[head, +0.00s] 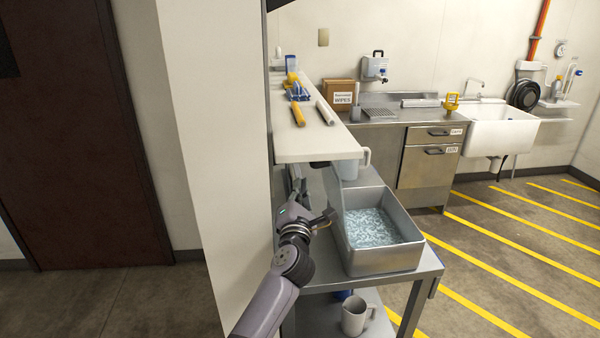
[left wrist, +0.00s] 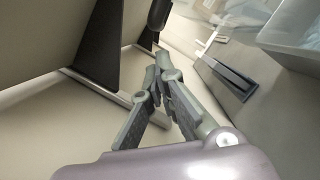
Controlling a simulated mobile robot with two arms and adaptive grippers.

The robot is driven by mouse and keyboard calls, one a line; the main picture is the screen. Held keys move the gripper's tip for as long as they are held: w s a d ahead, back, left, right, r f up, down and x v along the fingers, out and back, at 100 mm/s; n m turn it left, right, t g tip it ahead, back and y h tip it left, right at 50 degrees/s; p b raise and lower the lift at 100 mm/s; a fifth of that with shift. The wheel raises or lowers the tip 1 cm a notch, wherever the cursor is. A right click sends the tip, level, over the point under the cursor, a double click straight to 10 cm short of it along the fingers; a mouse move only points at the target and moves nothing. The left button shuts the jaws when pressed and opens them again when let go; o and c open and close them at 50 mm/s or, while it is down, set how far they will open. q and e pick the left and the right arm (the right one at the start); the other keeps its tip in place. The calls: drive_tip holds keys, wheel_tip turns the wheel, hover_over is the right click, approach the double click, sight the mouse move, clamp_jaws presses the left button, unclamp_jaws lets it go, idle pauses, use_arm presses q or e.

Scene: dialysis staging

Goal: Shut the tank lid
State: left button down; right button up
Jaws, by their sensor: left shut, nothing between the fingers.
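The metal tank (head: 384,258) stands on a steel table and is open at the top, with pale blue, ice-like pieces (head: 372,226) inside. I cannot clearly make out its lid; a grey panel (head: 333,190) rises at the tank's back left, partly hidden under the white shelf, and may be it. My left gripper (head: 328,217) is just left of the tank, apart from its rim as far as I can tell. In the left wrist view its fingers (left wrist: 160,64) come together with nothing between them. My right gripper is not in view.
The white shelf (head: 310,148) overhangs the tank's back left, carrying yellow and white items. A white wall end (head: 210,170) stands left of my arm. A mug (head: 355,316) is on the lower shelf. A dark bar-like part (left wrist: 228,77) shows in the left wrist view. Striped floor at right is clear.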

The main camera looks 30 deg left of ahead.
use_arm(q)
drive_tip(key=x, duration=0.5)
drive_tip(key=shift+w+a, duration=0.15)
drive_tip(key=shift+w, duration=0.1)
drive_tip(key=shift+r, duration=0.1)
